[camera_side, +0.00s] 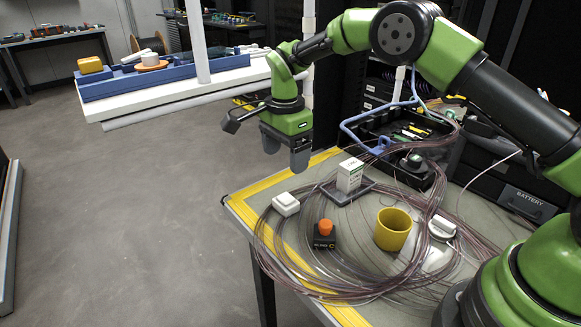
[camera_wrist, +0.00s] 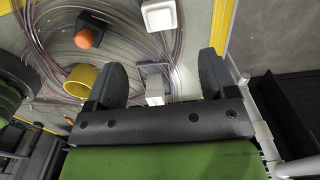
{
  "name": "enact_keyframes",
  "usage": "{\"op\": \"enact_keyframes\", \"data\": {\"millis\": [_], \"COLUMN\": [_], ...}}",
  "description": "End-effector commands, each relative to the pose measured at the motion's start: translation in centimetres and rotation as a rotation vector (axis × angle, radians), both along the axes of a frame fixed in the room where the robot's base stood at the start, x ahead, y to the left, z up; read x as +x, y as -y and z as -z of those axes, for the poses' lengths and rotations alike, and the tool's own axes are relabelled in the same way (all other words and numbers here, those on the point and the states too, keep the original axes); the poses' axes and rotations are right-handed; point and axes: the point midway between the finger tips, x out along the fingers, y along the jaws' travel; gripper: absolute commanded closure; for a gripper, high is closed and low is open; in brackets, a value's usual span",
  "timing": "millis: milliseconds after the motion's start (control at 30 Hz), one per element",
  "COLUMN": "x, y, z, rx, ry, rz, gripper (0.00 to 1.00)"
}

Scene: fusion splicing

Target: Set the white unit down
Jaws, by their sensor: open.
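A white upright box with green and dark print (camera_side: 350,175) stands on a small dark tray (camera_side: 366,186). In the wrist view the box (camera_wrist: 154,90) shows below and between my fingers, its lower part hidden by my gripper body. A smaller white square unit (camera_side: 286,204) lies near the yellow-taped table edge, and it also shows at the top of the wrist view (camera_wrist: 160,14). I cannot tell which of the two is the unit named. My gripper (camera_side: 286,158) is open and empty, pointing down above the table's far-left edge, apart from both.
Loops of clear cable (camera_side: 262,235) spread over the table (camera_side: 245,196). An orange-topped black bottle (camera_side: 325,236), a yellow cup (camera_side: 393,230) and a white round-topped item (camera_side: 442,228) stand among them. A black tool bin (camera_side: 385,150) with a blue handle is behind.

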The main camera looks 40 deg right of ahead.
Motion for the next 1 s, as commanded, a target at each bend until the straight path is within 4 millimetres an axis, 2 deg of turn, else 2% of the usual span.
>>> {"op": "enact_keyframes", "data": {"millis": [267, 367, 467, 600, 700, 833, 1000], "x": [-0.1, -0.5, -1.6, -4.9, -8.0, -12.6, -19.1], "y": [0.0, 0.2, 0.4, 1.0, 1.3, 1.8, 2.1], "z": [-1.0, -3.0, -6.8, -12.6, -16.0, -19.1, -21.0], "rx": [0.002, 0.012, 0.027, 0.038, 0.032, 0.006, -0.059], "ry": [0.006, 0.033, 0.086, 0.184, 0.26, 0.357, 0.484], "rz": [-0.011, -0.058, -0.156, -0.339, -0.472, -0.64, -0.852], "gripper": [0.22, 0.22, 0.22, 0.22, 0.22, 0.22, 0.22]}}
